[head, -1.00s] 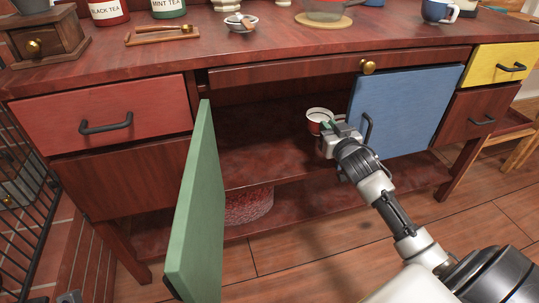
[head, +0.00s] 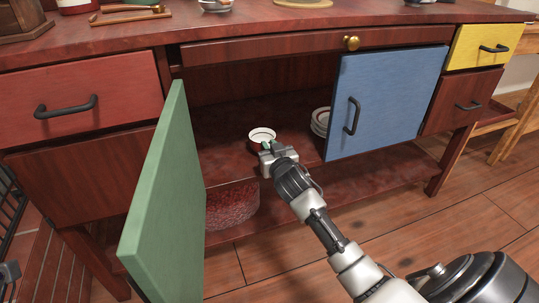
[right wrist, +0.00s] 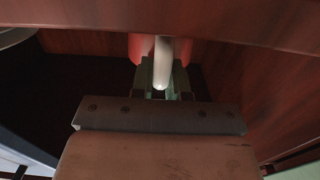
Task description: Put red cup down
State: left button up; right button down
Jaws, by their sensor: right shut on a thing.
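The red cup (head: 262,136), with a white rim and pale inside, is upright in the open middle compartment of the desk. My right gripper (head: 267,148) reaches in from the front right and is shut on the cup. In the right wrist view the cup's red side (right wrist: 146,47) shows ahead, with its white handle (right wrist: 163,65) between the fingers (right wrist: 160,82). The cup is over the compartment's shelf (head: 222,150); I cannot tell whether its base touches it.
A stack of white dishes (head: 320,120) stands right of the cup, partly behind the blue door (head: 387,100). The green door (head: 165,195) stands open at left. A reddish textured thing (head: 233,205) sits on the lower shelf. Bare shelf lies left of the cup.

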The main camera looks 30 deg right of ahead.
dwell(0.3)
jog(key=c, duration=1.1)
grip_release()
jog(key=shift+f, duration=0.15)
